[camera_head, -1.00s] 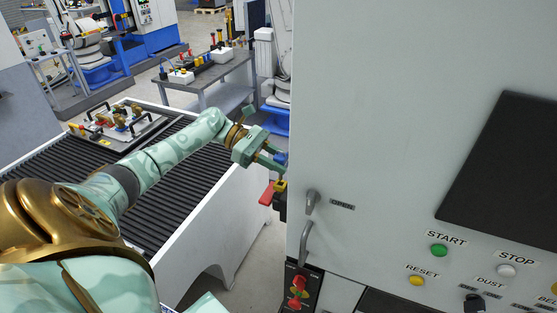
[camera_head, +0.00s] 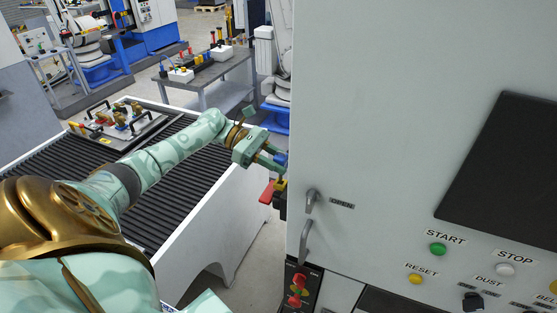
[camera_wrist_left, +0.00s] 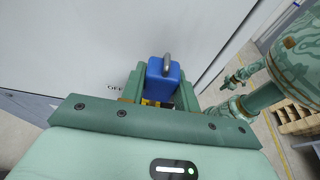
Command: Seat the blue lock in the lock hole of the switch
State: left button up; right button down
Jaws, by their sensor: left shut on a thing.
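The blue lock (camera_head: 281,159) is between the fingers of my left gripper (camera_head: 277,163), which is shut on it. In the left wrist view the lock (camera_wrist_left: 160,85) shows its blue body and grey shackle between the fingers. The switch (camera_head: 280,205), with a dark body, a yellow part and a red handle (camera_head: 267,192), sits by the left edge of the machine cabinet, just below the gripper. A bit of yellow shows under the lock in the wrist view. The lock hole is hidden, and I cannot tell whether the lock touches the switch.
The tall grey cabinet (camera_head: 390,100) stands close on the right, with a door handle (camera_head: 308,215) and buttons. A red and yellow knob (camera_head: 298,287) is low on its front. A white-sided ribbed table (camera_head: 215,215) with a fixture tray (camera_head: 100,137) lies under my left arm.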

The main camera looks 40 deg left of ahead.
aim_at(278, 181)
pick_arm(q)
jog(key=shift+f+b, duration=1.25)
jog(key=shift+f, duration=0.85)
jog(key=o, duration=1.1)
jog(key=shift+a, duration=0.1)
jog(key=p+v, duration=0.1)
jog(key=v, duration=1.5)
jog(key=shift+p, duration=0.4)
jog(key=shift+a, duration=0.1)
